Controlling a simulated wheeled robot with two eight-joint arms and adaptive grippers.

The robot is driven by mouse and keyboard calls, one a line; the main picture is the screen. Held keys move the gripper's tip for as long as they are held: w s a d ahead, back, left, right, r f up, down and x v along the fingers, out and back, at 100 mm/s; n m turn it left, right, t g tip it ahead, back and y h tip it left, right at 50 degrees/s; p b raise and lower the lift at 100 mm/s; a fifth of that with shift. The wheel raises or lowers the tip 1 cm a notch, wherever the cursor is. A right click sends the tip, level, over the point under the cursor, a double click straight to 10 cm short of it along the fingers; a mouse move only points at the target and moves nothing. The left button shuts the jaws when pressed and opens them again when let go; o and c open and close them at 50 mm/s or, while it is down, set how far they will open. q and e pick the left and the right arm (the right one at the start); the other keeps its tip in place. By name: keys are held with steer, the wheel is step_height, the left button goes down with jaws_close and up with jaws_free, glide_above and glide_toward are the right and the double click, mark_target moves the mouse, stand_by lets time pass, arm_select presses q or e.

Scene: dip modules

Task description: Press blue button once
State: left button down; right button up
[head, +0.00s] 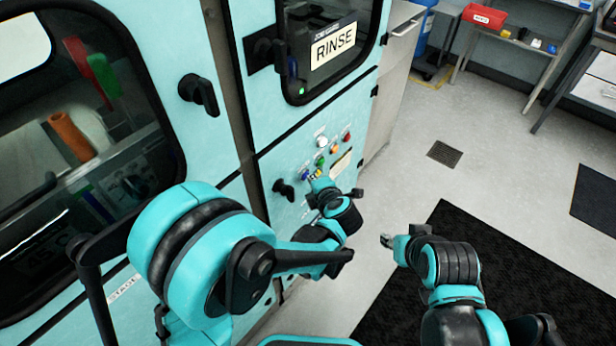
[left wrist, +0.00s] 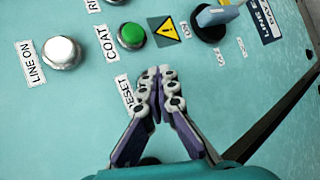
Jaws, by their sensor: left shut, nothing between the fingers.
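My left gripper (head: 314,178) is at the button panel on the teal cabinet. In the left wrist view its fingers (left wrist: 159,74) are shut with nothing between them, tips close to the panel beside a RESET label (left wrist: 125,91). No blue button shows clearly; the spot by that label is hidden behind the fingers. Whether the tips touch the panel I cannot tell. My right gripper (head: 387,240) hangs over the floor, away from the panel; its finger state is too small to tell.
Close by are a white LINE ON button (left wrist: 61,53), a green COAT button (left wrist: 131,36) and a yellow warning sign (left wrist: 166,30). A black knob (head: 283,189) sticks out left of my left gripper. Open floor (head: 420,120) and a black mat (head: 470,225) lie to the right.

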arm_select(q)
steer(key=shift+s+d, duration=0.5)
steer(key=shift+d, duration=0.15)
steer(key=s+d, duration=0.1)
steer(key=d, duration=0.1)
steer(key=s+d, duration=0.2)
steer(key=shift+b, duration=0.3)
stand_by(0.3)
stand_by(0.8)
